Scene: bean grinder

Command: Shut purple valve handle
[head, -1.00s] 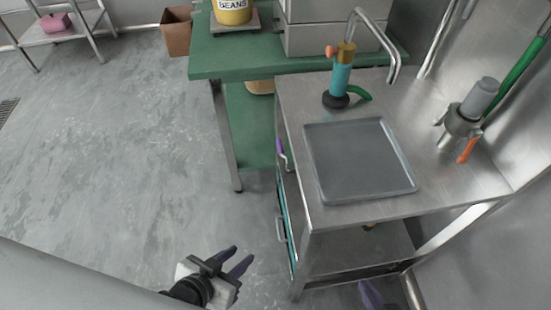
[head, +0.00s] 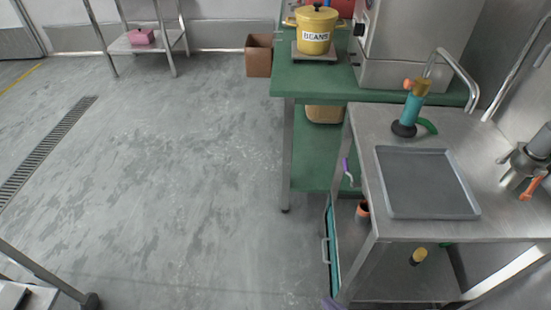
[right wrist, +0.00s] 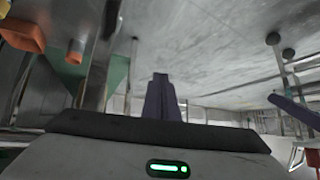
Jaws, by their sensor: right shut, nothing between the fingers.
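The purple valve handle (head: 346,167) is a small purple lever on the left side of the steel table (head: 512,226), just below its top. Its exact angle is too small to tell. Only a purple fingertip of my right gripper (head: 331,303) shows at the bottom of the head view, below and apart from the handle. In the right wrist view my right gripper (right wrist: 161,97) has its dark purple fingers together, with nothing held. My left gripper is out of the head view. A purple shape at the right of the right wrist view cannot be identified.
A grey tray (head: 428,211) and a teal tool (head: 411,112) stand on the steel table. A teal-edged door with a metal pull (head: 325,251) is below the handle. A green table (head: 310,85) with a yellow beans pot (head: 316,41) stands behind. The floor to the left is mostly clear.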

